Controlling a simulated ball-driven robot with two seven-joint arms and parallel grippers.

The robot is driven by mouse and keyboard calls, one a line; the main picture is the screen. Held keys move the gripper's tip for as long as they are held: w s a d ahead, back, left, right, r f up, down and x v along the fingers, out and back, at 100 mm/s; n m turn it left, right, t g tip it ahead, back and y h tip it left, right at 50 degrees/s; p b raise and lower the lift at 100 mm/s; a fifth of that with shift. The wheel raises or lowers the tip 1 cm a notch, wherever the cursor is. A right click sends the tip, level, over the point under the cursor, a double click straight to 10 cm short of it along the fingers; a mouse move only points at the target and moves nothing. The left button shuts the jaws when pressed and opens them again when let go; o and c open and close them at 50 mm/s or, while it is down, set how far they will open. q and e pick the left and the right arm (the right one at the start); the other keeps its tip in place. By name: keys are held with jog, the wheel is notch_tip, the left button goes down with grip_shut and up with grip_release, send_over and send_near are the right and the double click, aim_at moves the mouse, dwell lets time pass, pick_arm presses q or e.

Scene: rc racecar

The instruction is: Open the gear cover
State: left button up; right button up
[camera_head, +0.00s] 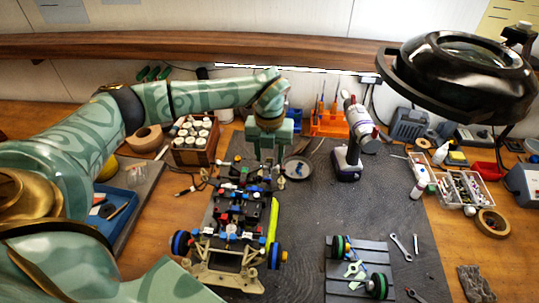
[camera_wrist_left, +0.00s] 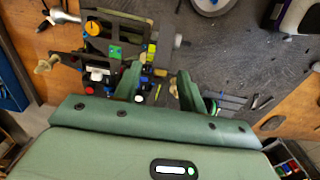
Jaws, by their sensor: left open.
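The RC racecar chassis (camera_head: 236,225) lies on the dark mat, with blue-rimmed wheels at its near end. Its far end, with black, red and blue parts, is near my left gripper (camera_head: 270,160). In the left wrist view the chassis (camera_wrist_left: 120,48) shows an orange round part (camera_wrist_left: 93,28) and a green part (camera_wrist_left: 115,52). My left gripper, in that view (camera_wrist_left: 160,90), has its two green fingers apart with nothing clearly between them. One finger overlaps the chassis in the picture; contact cannot be told. I cannot pick out the gear cover with certainty.
A cordless drill (camera_head: 350,145) stands right of the gripper, and a round dish (camera_head: 297,168) is close beside it. A wheel assembly (camera_head: 358,268) lies at the near right of the mat. A black lamp head (camera_head: 460,75) hangs at upper right. The mat's middle right is clear.

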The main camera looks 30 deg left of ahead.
pick_arm(q)
jog(key=shift+w+f, duration=0.1)
jog(key=shift+f, duration=0.3)
grip_shut()
